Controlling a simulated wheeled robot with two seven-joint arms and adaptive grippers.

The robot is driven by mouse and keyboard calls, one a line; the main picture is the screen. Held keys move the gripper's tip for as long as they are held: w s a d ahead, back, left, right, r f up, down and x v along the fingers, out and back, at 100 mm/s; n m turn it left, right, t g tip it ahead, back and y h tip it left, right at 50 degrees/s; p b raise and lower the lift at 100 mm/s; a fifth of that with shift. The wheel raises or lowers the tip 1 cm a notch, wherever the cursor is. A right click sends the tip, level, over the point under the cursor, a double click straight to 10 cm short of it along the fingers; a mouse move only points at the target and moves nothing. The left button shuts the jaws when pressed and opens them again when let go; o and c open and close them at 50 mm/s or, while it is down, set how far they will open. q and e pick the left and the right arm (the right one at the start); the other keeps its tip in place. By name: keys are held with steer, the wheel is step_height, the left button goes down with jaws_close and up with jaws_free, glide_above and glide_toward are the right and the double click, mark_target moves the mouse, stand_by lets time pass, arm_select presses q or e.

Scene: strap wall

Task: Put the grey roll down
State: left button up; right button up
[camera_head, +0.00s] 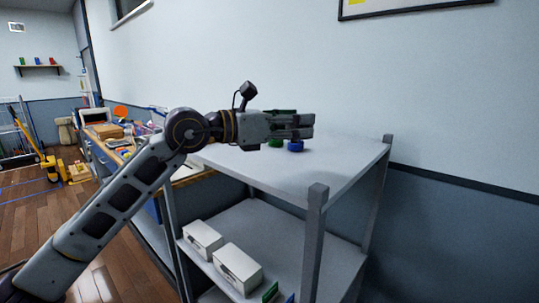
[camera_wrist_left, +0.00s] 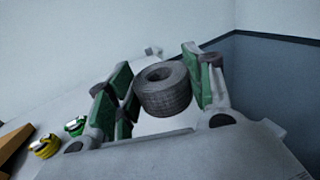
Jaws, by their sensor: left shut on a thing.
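My left gripper (camera_head: 303,125) reaches in from the left over the top of a grey shelf rack (camera_head: 345,160). In the left wrist view, its green-padded fingers (camera_wrist_left: 163,84) are shut on the grey roll (camera_wrist_left: 165,98), a dark ring with a hole facing up. My right gripper is not in view.
A green roll (camera_head: 275,143) and a blue roll (camera_head: 296,147) stand on the rack top by my gripper. A yellow roll (camera_wrist_left: 45,146) shows in the left wrist view. White boxes (camera_head: 238,267) sit on the lower shelf. The rack top's right part is clear, with corner posts (camera_head: 316,198).

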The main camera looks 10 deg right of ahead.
arm_select(q)
step_height(320, 180, down, 5)
steer(key=shift+r, duration=0.15)
steer(key=shift+f, duration=0.4)
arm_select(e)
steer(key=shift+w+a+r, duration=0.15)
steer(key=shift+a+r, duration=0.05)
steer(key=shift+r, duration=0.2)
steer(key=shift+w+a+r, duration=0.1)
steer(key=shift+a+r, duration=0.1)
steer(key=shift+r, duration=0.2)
